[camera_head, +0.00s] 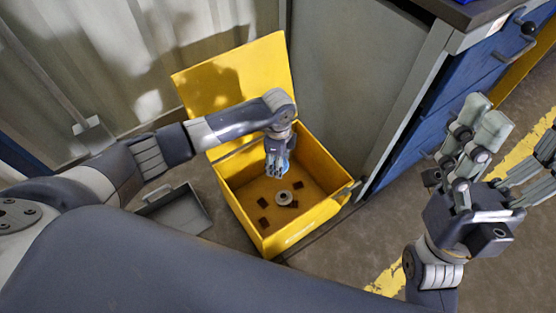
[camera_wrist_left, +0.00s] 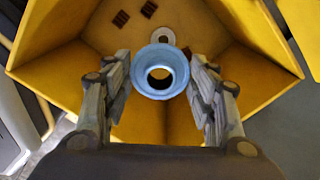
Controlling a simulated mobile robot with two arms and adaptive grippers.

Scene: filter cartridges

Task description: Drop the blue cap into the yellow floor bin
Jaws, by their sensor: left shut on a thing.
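The blue cap (camera_wrist_left: 160,72) is a light blue ring with a hole through it, seen between the fingers of my left gripper (camera_wrist_left: 160,82) in the left wrist view. In the head view my left gripper (camera_head: 277,165) points down inside the outline of the yellow floor bin's opening, shut on the cap, which is mostly hidden by the fingers. The yellow floor bin (camera_head: 245,222) stands open with its lid raised at the back; its wall also shows in the left wrist view (camera_wrist_left: 245,85). My right gripper (camera_head: 515,140) is open and empty at the right, away from the bin.
A pale ring (camera_head: 284,197) and several small dark pieces lie on the bin's floor. A grey dustpan (camera_head: 178,210) lies left of the bin. A grey and blue cabinet (camera_head: 355,80) stands close on the right. A corrugated wall (camera_head: 130,60) is behind.

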